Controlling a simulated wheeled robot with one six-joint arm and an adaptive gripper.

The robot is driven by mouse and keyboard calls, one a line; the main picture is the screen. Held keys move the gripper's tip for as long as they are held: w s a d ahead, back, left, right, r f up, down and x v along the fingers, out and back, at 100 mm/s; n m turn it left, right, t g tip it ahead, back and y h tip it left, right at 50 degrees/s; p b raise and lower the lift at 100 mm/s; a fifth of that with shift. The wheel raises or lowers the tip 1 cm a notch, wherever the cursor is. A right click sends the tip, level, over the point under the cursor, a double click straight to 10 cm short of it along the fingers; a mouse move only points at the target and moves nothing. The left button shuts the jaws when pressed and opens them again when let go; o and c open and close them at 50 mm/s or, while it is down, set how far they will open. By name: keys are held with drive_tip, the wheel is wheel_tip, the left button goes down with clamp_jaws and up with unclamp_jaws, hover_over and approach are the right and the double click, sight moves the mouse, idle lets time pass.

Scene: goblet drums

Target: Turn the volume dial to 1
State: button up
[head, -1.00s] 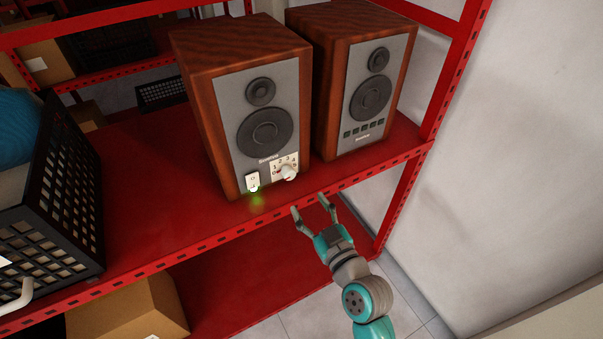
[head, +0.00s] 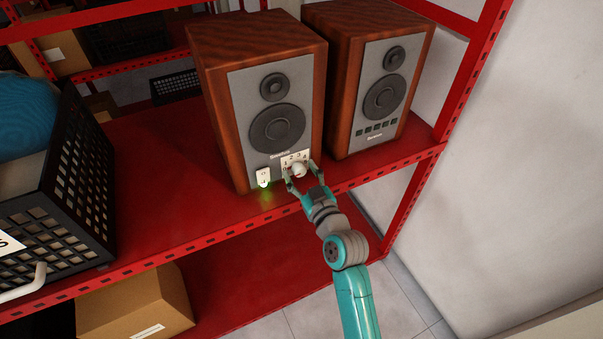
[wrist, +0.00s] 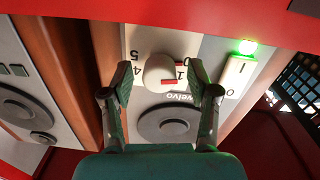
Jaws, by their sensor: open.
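The volume dial is a white knob (head: 298,170) on a white number plate (head: 290,158), low on the front of the left wooden speaker (head: 258,95). In the wrist view the knob (wrist: 158,70) shows large, with red marks by its right side near the 0 and 1. I cannot tell exactly where it points. My gripper (head: 301,174) is open in front of the dial. In the wrist view its fingers (wrist: 161,76) stand either side of the knob, with gaps visible. The 4 and 5 show at left; other numbers are partly hidden.
A white switch (head: 263,177) with a lit green light (wrist: 244,46) sits beside the dial. A second speaker (head: 375,80) stands to the right on the red shelf (head: 170,200). A black crate (head: 60,190) is at left, and a cardboard box (head: 135,308) is below.

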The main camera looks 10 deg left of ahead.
clamp_jaws()
idle(0.3)
drive_tip(key=m, duration=0.3)
drive_tip(key=shift+m, duration=2.3)
unclamp_jaws()
